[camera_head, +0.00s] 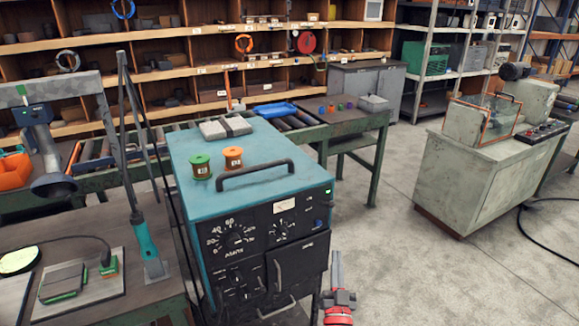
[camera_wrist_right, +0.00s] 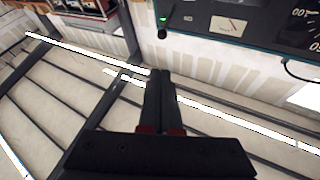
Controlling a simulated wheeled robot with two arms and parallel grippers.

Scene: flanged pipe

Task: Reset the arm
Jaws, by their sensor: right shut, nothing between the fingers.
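My right gripper (camera_head: 336,256) is low in the head view, to the right of the lower front of the teal welding machine (camera_head: 293,178). The machine's dark front panel (camera_wrist_right: 225,22), with a meter and a green light, shows beyond the fingertips. My left gripper is not in view.
Green and orange spools (camera_head: 201,167) stand on the machine. A grey flanged pipe (camera_head: 50,155) and a teal-handled tool (camera_head: 144,238) are at the left bench. A roller conveyor and shelves (camera_head: 215,45) stand behind. Clear floor (camera_head: 420,265) lies right, before a grey cabinet (camera_head: 485,165).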

